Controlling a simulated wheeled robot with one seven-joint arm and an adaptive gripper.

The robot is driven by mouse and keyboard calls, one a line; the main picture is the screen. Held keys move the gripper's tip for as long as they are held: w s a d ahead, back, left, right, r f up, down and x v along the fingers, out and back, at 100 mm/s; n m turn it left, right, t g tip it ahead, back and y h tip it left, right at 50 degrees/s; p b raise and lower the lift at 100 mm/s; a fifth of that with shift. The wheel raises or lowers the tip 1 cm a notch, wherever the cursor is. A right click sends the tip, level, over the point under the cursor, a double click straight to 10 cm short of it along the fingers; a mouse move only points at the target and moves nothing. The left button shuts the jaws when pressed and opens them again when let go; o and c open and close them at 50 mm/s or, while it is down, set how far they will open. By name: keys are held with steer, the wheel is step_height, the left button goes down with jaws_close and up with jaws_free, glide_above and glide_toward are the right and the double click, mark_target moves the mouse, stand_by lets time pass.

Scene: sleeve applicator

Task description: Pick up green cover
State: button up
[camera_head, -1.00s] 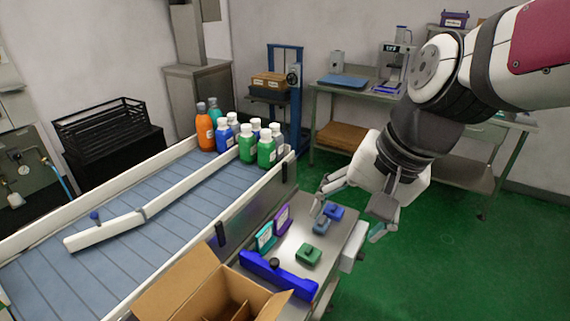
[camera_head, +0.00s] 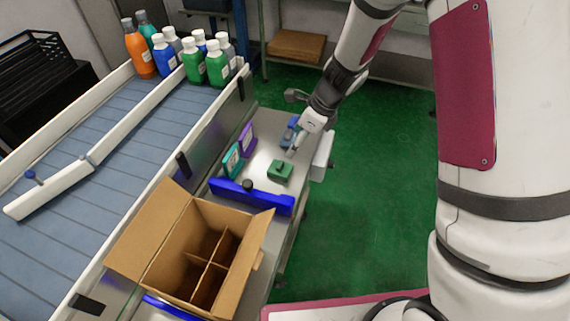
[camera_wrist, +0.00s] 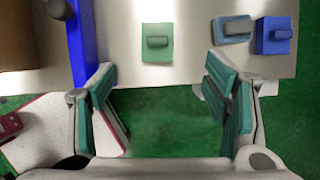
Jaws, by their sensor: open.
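The green cover (camera_head: 280,172) is a small flat square piece with a raised grip on top. It lies on the grey metal side table (camera_head: 262,160), behind the blue bar. In the wrist view the green cover (camera_wrist: 157,50) lies ahead of and roughly midway between my fingers, apart from them. My gripper (camera_wrist: 162,85) is open and empty, with its two teal-padded fingers spread wide. In the head view my gripper (camera_head: 296,142) is at the back right of the cover, and it partly hides the blue pieces there.
A blue-grey piece (camera_wrist: 231,29) and a blue block (camera_wrist: 273,37) lie right of the cover. The blue bar (camera_head: 252,198) stands at its front. Teal (camera_head: 232,158) and purple (camera_head: 246,138) upright pieces stand left. An open cardboard box (camera_head: 167,225) is in front.

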mark_target(281, 164)
steer(key=b+x, duration=0.1)
steer(key=x, duration=0.7)
steer(key=shift+d+f, duration=0.1)
steer(key=shift+d, duration=0.1)
steer(key=shift+s+b+x, duration=0.2)
steer(key=shift+b+x, duration=0.25)
steer(key=shift+x, duration=2.4)
steer(key=shift+a, duration=0.1)
steer(key=c, duration=1.2)
